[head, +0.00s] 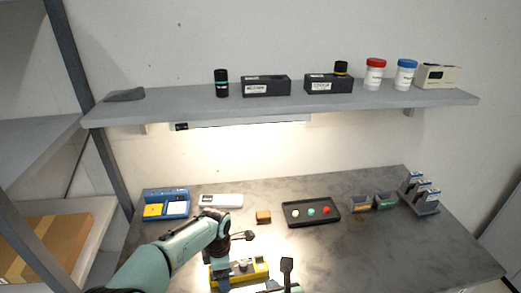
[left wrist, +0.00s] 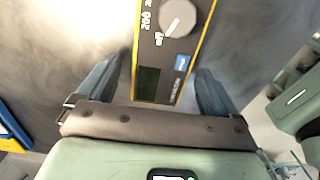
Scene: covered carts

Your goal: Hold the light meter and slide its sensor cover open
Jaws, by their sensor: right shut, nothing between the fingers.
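The light meter (head: 258,268), yellow-edged with a dark face, lies on the grey bench at the front. In the left wrist view the meter (left wrist: 150,62) shows a grey dial, a dark display and a blue label. The sensor cover cannot be made out. My left gripper (head: 220,276) is over the meter's left end. In its wrist view the left gripper (left wrist: 158,88) is open, one finger on each side of the meter, with gaps showing. My right gripper (head: 272,286) is shut and empty, just right of the meter, partly cut off by the bottom edge.
Behind are a blue tray (head: 152,196), a white handheld device (head: 222,201), a small brown block (head: 263,217) and a black tray (head: 291,222) with coloured knobs. Card-like holders (head: 425,207) stand at right. A wall shelf (head: 285,105) carries bottles and boxes.

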